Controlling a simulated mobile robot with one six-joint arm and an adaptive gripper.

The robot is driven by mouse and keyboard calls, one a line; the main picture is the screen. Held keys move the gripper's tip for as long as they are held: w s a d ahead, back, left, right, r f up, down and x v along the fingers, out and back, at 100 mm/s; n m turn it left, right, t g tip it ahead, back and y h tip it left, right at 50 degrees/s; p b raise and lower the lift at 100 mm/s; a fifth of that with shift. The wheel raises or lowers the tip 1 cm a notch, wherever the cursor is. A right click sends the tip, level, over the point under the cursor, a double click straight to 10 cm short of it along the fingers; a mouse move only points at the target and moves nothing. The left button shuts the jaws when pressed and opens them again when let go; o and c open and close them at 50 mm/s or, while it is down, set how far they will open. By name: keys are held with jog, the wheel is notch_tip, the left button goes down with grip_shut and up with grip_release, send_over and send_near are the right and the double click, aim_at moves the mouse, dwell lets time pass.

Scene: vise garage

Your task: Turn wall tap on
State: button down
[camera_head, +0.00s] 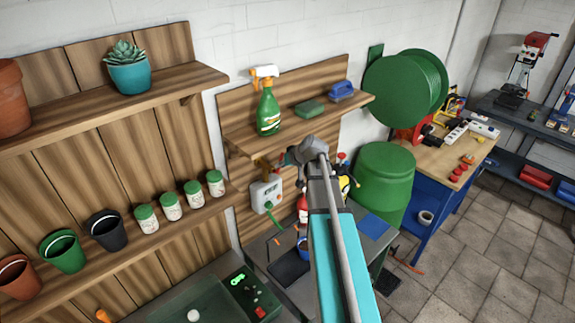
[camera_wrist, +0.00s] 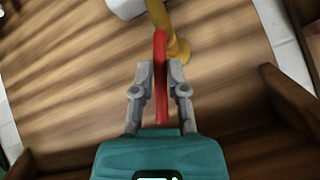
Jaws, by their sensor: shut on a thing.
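The wall tap is a brass pipe (camera_wrist: 178,45) with a long red lever handle (camera_wrist: 161,105), seen in the wrist view. My gripper (camera_wrist: 161,72) is shut on the red handle, with one grey fingertip on each side of it. The handle runs from the tap back toward my palm. In the head view, a bit of the brass tap (camera_head: 262,165) shows on the wooden wall panel below the shelf. My gripper (camera_head: 288,158) is beside it there, and my arm hides part of the area.
A white timer box (camera_head: 266,194) with a green hose hangs just below the tap. Above is a wooden shelf (camera_head: 340,107) with a spray bottle (camera_head: 267,105), a green sponge (camera_head: 310,108) and a blue brush (camera_head: 342,90). A green barrel (camera_head: 385,180) stands to the right.

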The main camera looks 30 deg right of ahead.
jog(key=shift+s+f, duration=0.1)
jog(key=shift+s, duration=0.1)
jog(key=shift+s+d, duration=0.15)
jog(key=shift+s, duration=0.2)
jog(key=shift+f+m+b, duration=0.15)
jog(key=shift+m+b, duration=0.15)
jog(key=shift+y, duration=0.3)
jog(key=s+d+m+t+y+b, duration=0.4)
jog(key=s+d+m+y+b, duration=0.4)
jog(key=b, duration=0.7)
jog(key=s+d+y, duration=0.1)
jog(key=d+y, duration=0.1)
jog(key=d, duration=0.1)
jog(key=shift+d+f+m+t+y+b, duration=0.2)
jog(key=shift+d+m+t+y+b, duration=0.1)
jog(key=shift+m+t, duration=0.1)
